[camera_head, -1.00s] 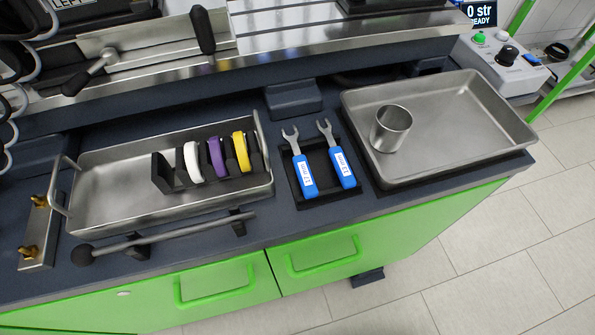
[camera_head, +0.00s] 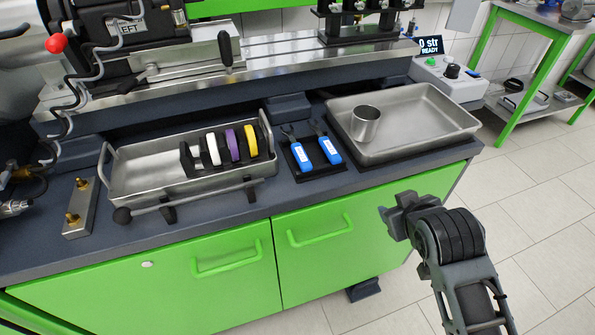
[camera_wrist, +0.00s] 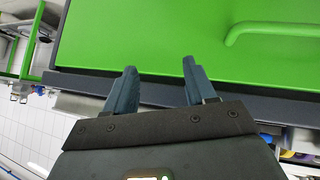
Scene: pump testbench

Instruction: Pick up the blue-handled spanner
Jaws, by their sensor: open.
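Two blue-handled spanners lie side by side in a dark tray (camera_head: 318,172) on the bench top, the left spanner (camera_head: 301,154) and the right spanner (camera_head: 329,149). Each has a white label on its handle and a grey open jaw pointing toward the back. The label text is too small to read now. My gripper (camera_head: 388,217) is in front of the green cabinet, to the right of and below the spanners in the head view, well apart from them. In the wrist view my gripper (camera_wrist: 158,82) is open with nothing between its fingers. The spanners are not clearly visible there.
A metal tray (camera_head: 440,135) with a steel cup (camera_head: 365,124) stands right of the spanners. A tray (camera_head: 140,184) with white, purple and yellow rings stands left. A long bar (camera_head: 200,199) lies in front of it. Green door handles (camera_head: 320,233) stick out below.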

